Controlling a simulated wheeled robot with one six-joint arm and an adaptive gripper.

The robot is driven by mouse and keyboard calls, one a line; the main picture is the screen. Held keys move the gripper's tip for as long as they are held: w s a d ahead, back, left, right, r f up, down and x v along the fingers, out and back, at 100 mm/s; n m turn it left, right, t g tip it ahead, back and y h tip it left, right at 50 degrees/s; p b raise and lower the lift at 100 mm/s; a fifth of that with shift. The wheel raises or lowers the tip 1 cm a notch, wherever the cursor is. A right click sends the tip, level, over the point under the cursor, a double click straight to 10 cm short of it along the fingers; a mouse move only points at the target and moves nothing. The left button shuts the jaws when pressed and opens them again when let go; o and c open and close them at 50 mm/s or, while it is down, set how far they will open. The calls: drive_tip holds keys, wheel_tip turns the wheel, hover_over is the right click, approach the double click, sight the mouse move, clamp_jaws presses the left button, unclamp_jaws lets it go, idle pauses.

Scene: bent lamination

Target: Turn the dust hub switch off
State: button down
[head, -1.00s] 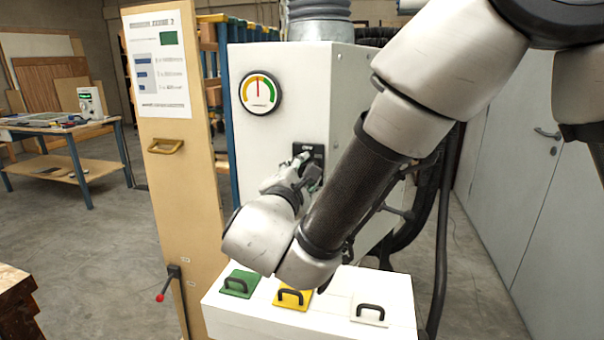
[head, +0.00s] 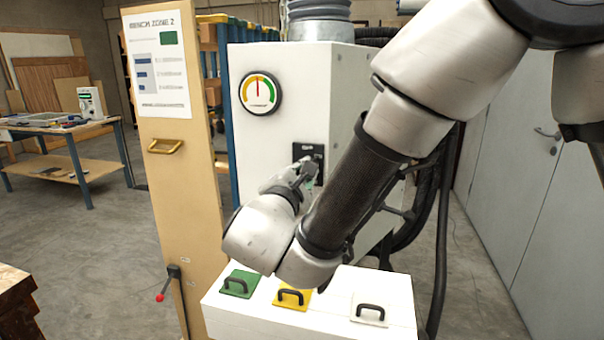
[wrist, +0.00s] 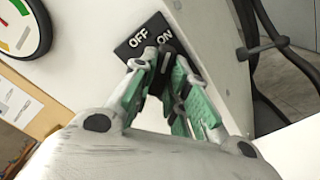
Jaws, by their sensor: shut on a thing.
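The dust hub is a white cabinet (head: 290,115). On its front is a black switch plate (head: 316,151), which also shows in the wrist view (wrist: 140,38) with white labels OFF at left and ON at right. My gripper (head: 304,170) is at the plate. In the wrist view its green-padded fingers (wrist: 168,62) are closed around the dark switch handle, just below the labels. The fingers hide most of the handle, so I cannot tell clearly which label it points to.
A round gauge (head: 259,93) is above left of the switch. A white box with green, yellow and white handled lids (head: 225,312) stands below my arm. A tan panel (head: 170,190) with a notice is at left. Dark hoses (head: 440,230) hang at right.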

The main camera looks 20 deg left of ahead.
drive_tip(key=n, duration=1)
drive_tip(key=shift+n, duration=0.3)
idle(0.4)
drive_tip(key=c, duration=1.4)
unclamp_jaws()
drive_tip(key=shift+s, duration=0.1)
drive_tip(key=s, duration=1.1)
drive_tip(key=shift+s, duration=0.4)
